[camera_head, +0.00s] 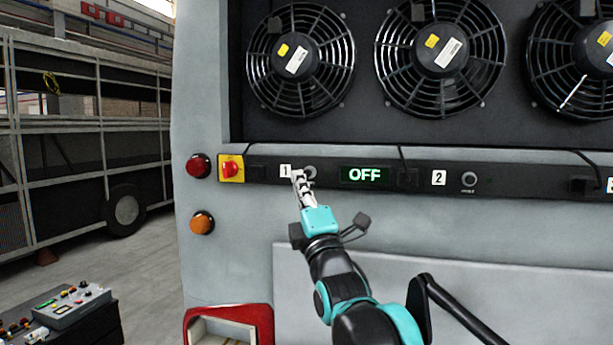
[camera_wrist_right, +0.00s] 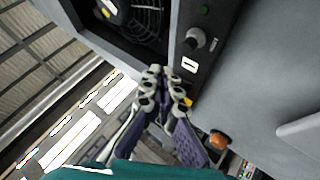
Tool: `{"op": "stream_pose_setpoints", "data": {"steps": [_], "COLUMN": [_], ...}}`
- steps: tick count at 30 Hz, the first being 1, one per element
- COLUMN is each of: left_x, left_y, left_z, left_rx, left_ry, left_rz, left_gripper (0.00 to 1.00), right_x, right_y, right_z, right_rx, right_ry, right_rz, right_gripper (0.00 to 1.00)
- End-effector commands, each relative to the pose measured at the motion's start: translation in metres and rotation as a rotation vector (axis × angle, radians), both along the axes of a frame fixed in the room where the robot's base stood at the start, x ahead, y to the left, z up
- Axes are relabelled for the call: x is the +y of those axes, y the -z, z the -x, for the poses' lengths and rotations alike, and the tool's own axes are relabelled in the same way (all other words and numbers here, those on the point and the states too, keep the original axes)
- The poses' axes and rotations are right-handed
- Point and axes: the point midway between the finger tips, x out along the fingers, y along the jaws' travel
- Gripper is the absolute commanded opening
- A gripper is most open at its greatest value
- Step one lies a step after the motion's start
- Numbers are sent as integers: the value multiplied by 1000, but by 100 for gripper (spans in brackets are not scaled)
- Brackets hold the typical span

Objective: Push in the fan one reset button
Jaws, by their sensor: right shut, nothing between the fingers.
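The fan one reset button (camera_head: 311,172) is a round grey knob on the dark strip, just right of the white label 1 (camera_head: 285,171). The button (camera_wrist_right: 196,40) and its label (camera_wrist_right: 189,64) also show in the right wrist view. My right gripper (camera_head: 298,176) is shut and empty, its tips over the strip between label and button, partly covering the button's left side. In the wrist view the closed fingertips (camera_wrist_right: 163,74) are below and left of the button. Contact with the strip cannot be told. My left gripper is not in view.
A green OFF display (camera_head: 365,175) is right of the button. A second reset button (camera_head: 469,179) is beside label 2. A red-and-yellow emergency stop (camera_head: 230,169), red lamp (camera_head: 199,166) and orange lamp (camera_head: 202,223) are left. Fans (camera_head: 300,60) sit above. A control box (camera_head: 72,306) is lower left.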

Motion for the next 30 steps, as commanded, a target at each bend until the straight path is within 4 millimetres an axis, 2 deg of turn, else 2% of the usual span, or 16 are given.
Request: {"op": "stream_pose_setpoints", "data": {"steps": [3,9,30], "left_x": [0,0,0], "left_y": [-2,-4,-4], "left_z": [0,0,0], "left_rx": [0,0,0], "left_ry": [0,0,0], "left_rz": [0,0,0], "left_gripper": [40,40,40], "right_x": [-4,-8,-8], "right_y": [-1,-1,0], "right_z": [-13,-25,-26], "right_rx": [-1,-1,-1], "right_ry": [0,0,0], "right_rz": [1,1,0], "right_gripper": [0,0,0]}}
